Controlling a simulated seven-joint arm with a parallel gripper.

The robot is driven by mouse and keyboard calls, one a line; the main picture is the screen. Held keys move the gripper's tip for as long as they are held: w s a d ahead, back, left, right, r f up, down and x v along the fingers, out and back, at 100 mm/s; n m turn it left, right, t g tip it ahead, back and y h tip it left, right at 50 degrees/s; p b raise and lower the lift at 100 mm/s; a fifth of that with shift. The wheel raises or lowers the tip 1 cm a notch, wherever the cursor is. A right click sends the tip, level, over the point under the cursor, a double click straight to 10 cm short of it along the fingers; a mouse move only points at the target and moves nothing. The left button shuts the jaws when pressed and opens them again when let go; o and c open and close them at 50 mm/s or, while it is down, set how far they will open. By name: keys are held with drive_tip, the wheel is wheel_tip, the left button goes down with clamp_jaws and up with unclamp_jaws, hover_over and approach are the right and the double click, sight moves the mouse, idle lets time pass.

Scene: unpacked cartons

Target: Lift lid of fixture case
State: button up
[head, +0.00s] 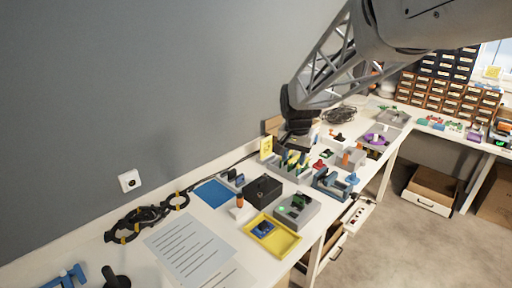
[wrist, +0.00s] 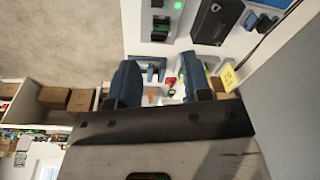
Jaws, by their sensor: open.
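A grey case (head: 297,210) with a green light and a dark board on top stands on the near part of the bench. A closed black box (head: 263,190) stands just left of it. I cannot tell for certain which is the fixture case. The wrist view shows the black box (wrist: 216,20) at the top and the grey case's green light (wrist: 178,5) at the top edge. My gripper (wrist: 160,63) is open, its two blue fingers apart with nothing gripped. In the head view its dark end is above the bench, behind both, with its fingertips hard to see.
A yellow tray (head: 272,236) holding a blue part is in front of the grey case. Blue slotted racks (head: 331,184) and a yellow sign (head: 266,147) stand nearby. White papers (head: 190,248) and a black cable coil (head: 135,221) lie left. The grey wall runs behind.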

drive_tip(key=w+a+f+m, duration=0.1)
drive_tip(key=w+a+f, duration=0.1)
drive_tip(key=w+f, duration=0.4)
drive_tip(key=w+a+f+m, duration=0.1)
drive_tip(key=w+a+f, duration=0.15)
drive_tip(key=w, duration=0.55)
drive_tip(key=m+g, duration=0.1)
drive_tip(key=m, duration=0.1)
hover_over(263, 181)
wheel_tip(263, 181, down, 11)
drive_tip(key=shift+r, duration=0.2)
drive_tip(key=shift+w, duration=0.1)
drive_tip(key=shift+f, duration=0.15)
drive_tip(key=shift+f, duration=1.2)
drive_tip(key=shift+f, duration=0.1)
drive_tip(key=shift+f, duration=2.5)
drive_tip(key=shift+c, duration=0.3)
